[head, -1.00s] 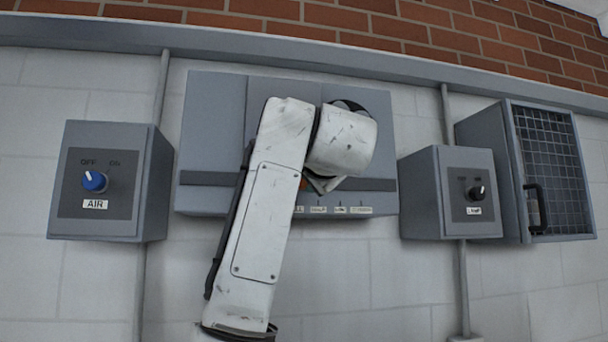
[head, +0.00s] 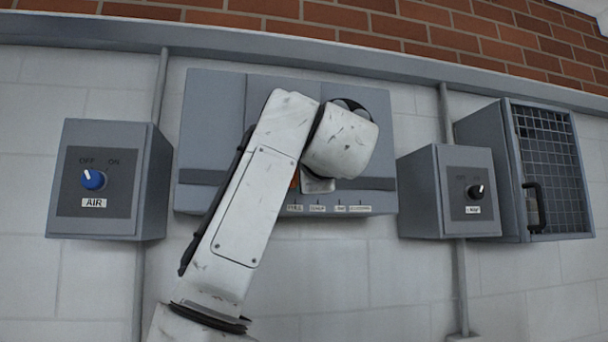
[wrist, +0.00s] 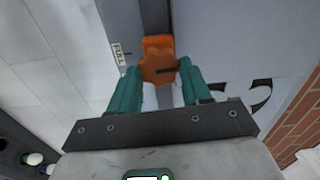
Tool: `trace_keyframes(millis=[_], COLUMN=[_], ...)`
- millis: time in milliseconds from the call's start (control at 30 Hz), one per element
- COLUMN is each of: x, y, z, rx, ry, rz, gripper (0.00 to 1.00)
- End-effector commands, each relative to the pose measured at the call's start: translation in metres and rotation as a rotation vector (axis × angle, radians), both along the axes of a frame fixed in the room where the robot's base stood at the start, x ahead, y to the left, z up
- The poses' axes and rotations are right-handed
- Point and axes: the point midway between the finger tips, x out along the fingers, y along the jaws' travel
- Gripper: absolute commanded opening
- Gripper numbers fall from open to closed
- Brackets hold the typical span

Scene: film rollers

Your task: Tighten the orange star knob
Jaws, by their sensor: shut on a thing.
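The orange star knob (wrist: 158,60) sits between the two green fingers of my gripper (wrist: 158,75) in the wrist view. My gripper is shut on it, with a finger at each side. The knob has a dark line marked across its face. In the head view only a sliver of the orange knob (head: 295,179) shows beside my wrist, in front of the grey middle panel (head: 215,125). My arm hides the rest of the knob and the fingers there.
Several small white labels (head: 340,209) run along the panel's lower edge. A grey AIR box with a blue knob (head: 93,179) is on the left. A grey box with a black knob (head: 475,191) and a mesh-door cabinet (head: 548,160) are on the right.

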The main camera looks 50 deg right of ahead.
Motion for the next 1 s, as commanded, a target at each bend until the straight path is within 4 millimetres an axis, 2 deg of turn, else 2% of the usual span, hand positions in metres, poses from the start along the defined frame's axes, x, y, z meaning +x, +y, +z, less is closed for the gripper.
trace_keyframes(millis=[467, 500, 767, 1000], x=[-0.0005, -0.0004, -0.0002, -0.0009], y=[-0.0007, -0.0008, -0.0005, 0.0003], z=[-0.001, -0.001, -0.0008, -0.0008], rx=[0.014, 0.014, 0.013, 0.012], ry=[-0.007, -0.006, -0.006, -0.007], rz=[-0.001, -0.002, -0.001, -0.001], gripper=[0.17, 0.5, 0.73, 0.73])
